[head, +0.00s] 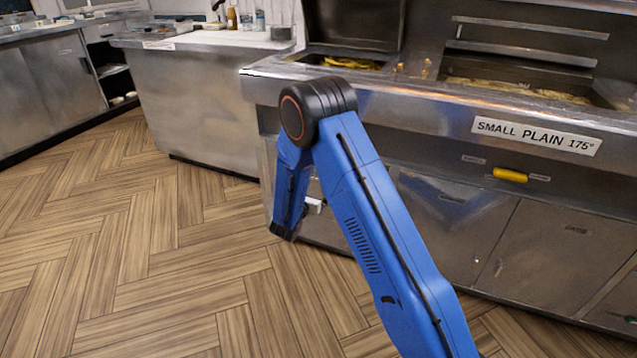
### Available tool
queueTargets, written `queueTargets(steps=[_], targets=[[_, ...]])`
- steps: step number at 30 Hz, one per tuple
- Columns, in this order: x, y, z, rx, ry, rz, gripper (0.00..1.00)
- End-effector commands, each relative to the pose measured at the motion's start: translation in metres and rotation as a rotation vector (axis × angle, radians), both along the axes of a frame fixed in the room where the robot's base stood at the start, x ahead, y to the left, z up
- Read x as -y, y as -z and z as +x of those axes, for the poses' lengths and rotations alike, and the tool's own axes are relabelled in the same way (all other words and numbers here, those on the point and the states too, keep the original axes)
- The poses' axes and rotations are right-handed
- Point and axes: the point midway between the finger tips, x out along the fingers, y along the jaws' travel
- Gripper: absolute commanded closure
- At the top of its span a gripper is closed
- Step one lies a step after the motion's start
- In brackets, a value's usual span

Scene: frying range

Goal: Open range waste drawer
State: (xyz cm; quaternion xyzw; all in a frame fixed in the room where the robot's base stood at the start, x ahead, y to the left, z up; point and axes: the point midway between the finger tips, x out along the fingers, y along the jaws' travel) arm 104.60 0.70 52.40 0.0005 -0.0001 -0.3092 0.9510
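The steel frying range (420,112) stands at the right. Its lower front has several closed-looking panels, including a middle panel (455,225) and a right panel (560,255). Their small labels are unreadable, so I cannot tell which is the waste drawer. A left front panel (325,232) is largely hidden behind my blue arm. The far end of my arm hangs low in front of the range's left end. A small pale piece shows beside it; I cannot tell whether it is a handle or part of my gripper. My gripper's fingers cannot be made out.
A yellow handle (510,175) is on the range front, below the "SMALL PLAIN 175°" sign (537,136). Fryer wells with food are on top. A steel counter (205,100) stands behind left, a cabinet (50,80) at far left. The wooden floor (130,250) is clear.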

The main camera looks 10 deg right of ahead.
Motion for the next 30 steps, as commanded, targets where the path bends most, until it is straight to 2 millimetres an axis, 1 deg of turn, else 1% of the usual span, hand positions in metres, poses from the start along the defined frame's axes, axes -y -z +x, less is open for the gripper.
queueTargets(steps=[1,5,14,17,18,20,21,22,26,30], targets=[[0.003,0.0,0.004,0.0,0.001,0.0,0.03],[0.007,0.001,0.009,-0.002,-0.001,-0.001,0.03],[0.008,0.0,0.01,-0.001,-0.001,-0.001,0.03],[0.008,0.0,0.01,-0.001,-0.001,-0.001,0.25],[0.008,0.0,0.01,-0.001,-0.001,-0.001,0.34],[0.008,0.0,0.01,-0.001,-0.001,-0.001,0.49],[0.008,0.0,0.01,-0.001,-0.001,-0.001,0.58],[0.008,0.0,0.01,-0.001,-0.001,-0.001,0.62],[0.006,0.0,0.008,-0.001,-0.001,-0.001,0.62],[-0.001,0.0,-0.001,0.0,-0.001,0.0,0.62]])
